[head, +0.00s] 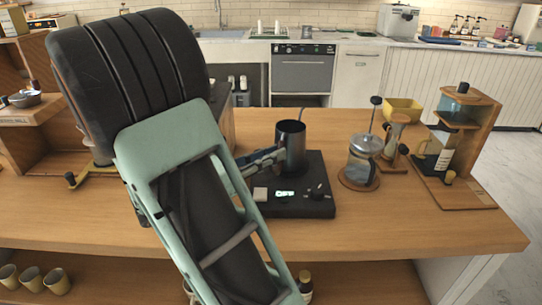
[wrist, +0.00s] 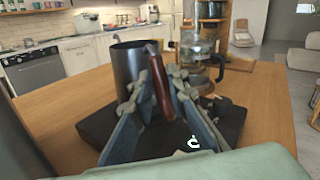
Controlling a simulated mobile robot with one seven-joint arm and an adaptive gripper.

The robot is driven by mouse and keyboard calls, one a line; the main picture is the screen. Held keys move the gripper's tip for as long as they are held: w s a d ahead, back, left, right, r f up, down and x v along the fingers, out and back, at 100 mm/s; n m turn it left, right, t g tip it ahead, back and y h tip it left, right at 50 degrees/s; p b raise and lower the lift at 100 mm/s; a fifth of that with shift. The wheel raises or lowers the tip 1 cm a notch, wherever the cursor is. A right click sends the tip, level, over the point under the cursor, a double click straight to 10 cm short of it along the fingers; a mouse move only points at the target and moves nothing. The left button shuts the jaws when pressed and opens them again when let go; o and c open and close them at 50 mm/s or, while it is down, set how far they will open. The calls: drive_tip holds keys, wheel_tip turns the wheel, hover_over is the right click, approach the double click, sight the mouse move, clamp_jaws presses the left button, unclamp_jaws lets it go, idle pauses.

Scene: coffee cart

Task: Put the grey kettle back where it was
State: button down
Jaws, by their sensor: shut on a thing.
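The grey kettle (head: 291,148), a dark open-topped pot, is upright at the back of the black hot plate (head: 318,170). I cannot tell whether its base touches the plate or is slightly above it. My gripper (head: 270,160) reaches it from the left. In the wrist view my gripper (wrist: 160,88) is shut on the brown handle of the kettle (wrist: 128,66), with one finger on each side. The hot plate (wrist: 215,128) lies beneath the fingers; its display reads OFF in the head view. The kettle's inside is mostly hidden.
A glass French press (head: 362,160) stands close right of the hot plate on a round wooden coaster. Beyond it are an hourglass-shaped brewer (head: 395,135), a yellow bin (head: 403,109) and a wooden dripper stand (head: 470,130). The front right counter (head: 430,225) is clear.

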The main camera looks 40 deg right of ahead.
drive_tip(key=c, duration=1.9)
unclamp_jaws()
drive_tip(key=shift+f, duration=0.15)
drive_tip(key=shift+a+r, duration=0.15)
drive_tip(key=shift+r, duration=0.05)
drive_tip(key=a, duration=0.4)
drive_tip(key=a+p, duration=0.1)
drive_tip(key=a, duration=0.2)
drive_tip(key=w+a, duration=0.1)
drive_tip(key=a, duration=0.3)
drive_tip(key=shift+a+f, duration=0.15)
drive_tip(key=shift+a, duration=0.2)
